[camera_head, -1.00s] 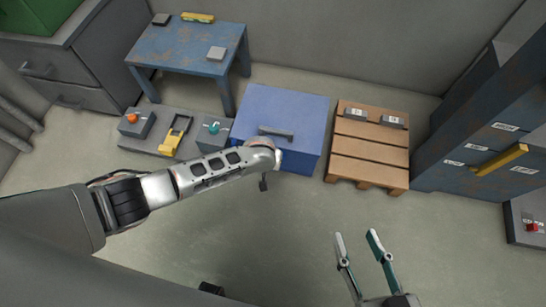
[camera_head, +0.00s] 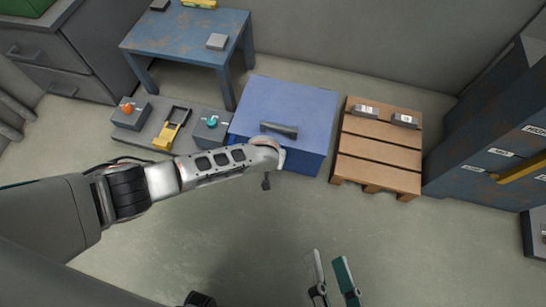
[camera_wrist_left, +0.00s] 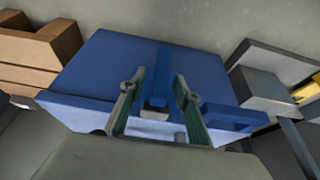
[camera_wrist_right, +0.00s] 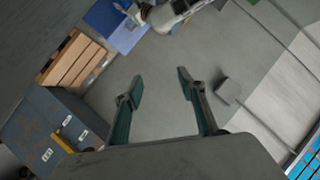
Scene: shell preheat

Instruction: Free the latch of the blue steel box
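The blue steel box (camera_head: 290,100) stands on the floor against the back wall. A dark grey bar (camera_head: 280,130) shows at the near part of its top; I cannot tell whether it is the latch. My left arm reaches across the box's near side and its wrist hides part of it. In the left wrist view, my left gripper (camera_wrist_left: 157,84) is open, its fingers either side of a blue strip (camera_wrist_left: 161,65) and a small block (camera_wrist_left: 155,108) on the box. Contact is unclear. My right gripper (camera_head: 331,264) is open and empty over the floor, also in the right wrist view (camera_wrist_right: 160,80).
A wooden pallet (camera_head: 378,150) lies right of the box. Left of it are a grey plate with a yellow latch-like piece (camera_head: 172,128) and two button boxes. A worn blue table (camera_head: 180,45) stands behind. A blue-grey cabinet (camera_head: 490,140) is at the right. The front floor is open.

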